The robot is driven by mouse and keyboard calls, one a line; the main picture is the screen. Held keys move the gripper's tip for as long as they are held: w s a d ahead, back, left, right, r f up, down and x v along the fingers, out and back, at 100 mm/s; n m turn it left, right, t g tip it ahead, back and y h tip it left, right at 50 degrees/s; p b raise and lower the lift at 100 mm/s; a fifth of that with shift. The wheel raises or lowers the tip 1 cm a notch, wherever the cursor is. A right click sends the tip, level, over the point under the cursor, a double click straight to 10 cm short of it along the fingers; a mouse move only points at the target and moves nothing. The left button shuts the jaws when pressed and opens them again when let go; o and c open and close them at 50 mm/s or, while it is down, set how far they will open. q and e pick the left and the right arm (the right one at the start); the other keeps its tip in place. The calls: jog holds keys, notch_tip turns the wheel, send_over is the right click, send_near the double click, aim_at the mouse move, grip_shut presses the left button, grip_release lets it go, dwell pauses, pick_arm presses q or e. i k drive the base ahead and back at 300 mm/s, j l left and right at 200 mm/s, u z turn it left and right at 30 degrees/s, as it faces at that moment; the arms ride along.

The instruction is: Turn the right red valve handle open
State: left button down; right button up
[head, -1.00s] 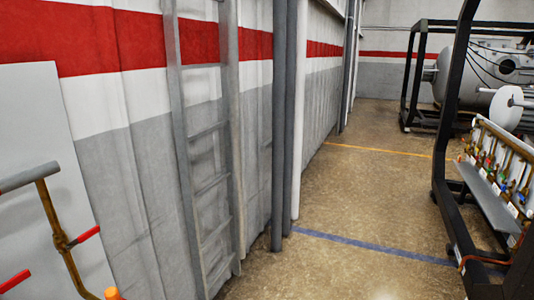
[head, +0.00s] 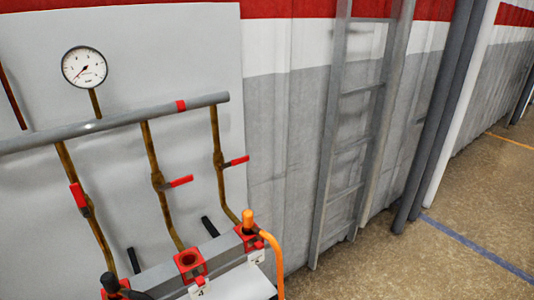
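Three brass pipes drop from a grey horizontal pipe (head: 115,122) on the wall panel, each with a red valve handle. The right red valve handle (head: 236,161) sticks out to the right, crosswise to its brass pipe (head: 216,150). The middle red handle (head: 180,181) also points out to the right, across its pipe. The left red handle (head: 78,195) lies roughly along its pipe. Neither of my grippers shows in the head view.
A round gauge (head: 84,67) sits above the grey pipe. Below the valves is a bench with red square fittings (head: 190,262), a black connector (head: 110,283) and an orange connector with hose (head: 248,218). A ladder (head: 352,130) stands right; the floor (head: 370,265) beyond is clear.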

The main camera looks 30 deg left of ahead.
aim_at(240, 160)
jog(key=i+u, duration=0.1)
jog(key=u, duration=0.3)
jog(key=i+l+u, duration=0.1)
jog(key=u, duration=0.25)
jog(key=i+l+u, duration=0.1)
jog(key=u, duration=0.3)
jog(key=i+l+u, duration=0.2)
jog(key=i+l, duration=0.15)
jog(key=l, duration=0.3)
jog(key=i+l+u, duration=0.25)
jog(key=l, duration=0.45)
jog(key=i+l+u, duration=0.1)
jog(key=l, duration=0.25)
jog(key=i+l+u, duration=0.1)
jog(key=i+l, duration=0.15)
jog(key=l, duration=0.15)
jog(key=i+l, duration=0.1)
jog(key=l, duration=0.4)
jog(key=i, duration=0.05)
